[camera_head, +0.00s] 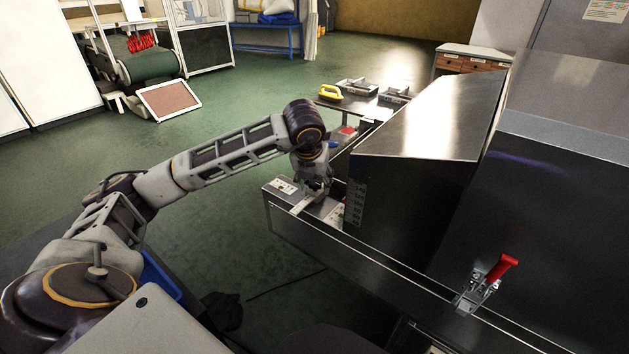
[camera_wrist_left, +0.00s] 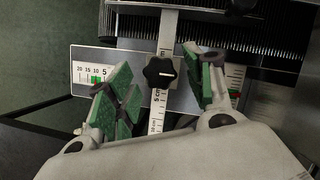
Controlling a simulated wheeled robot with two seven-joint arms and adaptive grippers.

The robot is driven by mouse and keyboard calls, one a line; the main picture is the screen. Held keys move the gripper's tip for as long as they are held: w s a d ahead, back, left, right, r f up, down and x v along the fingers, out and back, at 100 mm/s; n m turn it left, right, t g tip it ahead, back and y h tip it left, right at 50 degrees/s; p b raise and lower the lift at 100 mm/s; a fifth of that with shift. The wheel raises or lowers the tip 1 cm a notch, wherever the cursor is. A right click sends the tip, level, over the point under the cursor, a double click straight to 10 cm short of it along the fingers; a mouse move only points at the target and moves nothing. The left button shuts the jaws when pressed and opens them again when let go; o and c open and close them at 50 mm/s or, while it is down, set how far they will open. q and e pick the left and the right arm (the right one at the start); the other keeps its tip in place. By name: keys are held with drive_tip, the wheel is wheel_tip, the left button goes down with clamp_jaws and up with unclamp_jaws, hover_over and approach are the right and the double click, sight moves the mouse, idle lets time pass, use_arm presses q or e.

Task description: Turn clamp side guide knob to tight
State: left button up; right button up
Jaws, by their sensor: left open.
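The clamp side guide knob (camera_wrist_left: 159,72) is a black star-shaped knob with a white line mark. In the head view, my left gripper (camera_head: 316,186) hangs over the near left end of the dryer, at the guide plate (camera_head: 318,208). The knob is hidden there. My right gripper is out of view.
A metal rail (camera_head: 365,258) runs along the dryer front. The dark dryer hood (camera_head: 420,150) stands just right of my left gripper. A red-handled toggle clamp (camera_head: 492,279) is at lower right. A yellow-handled tool (camera_head: 330,92) lies on the table behind. Green floor is open at left.

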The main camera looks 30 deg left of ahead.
use_arm(q)
drive_tip(key=c, duration=1)
drive_tip(key=shift+c, duration=0.2)
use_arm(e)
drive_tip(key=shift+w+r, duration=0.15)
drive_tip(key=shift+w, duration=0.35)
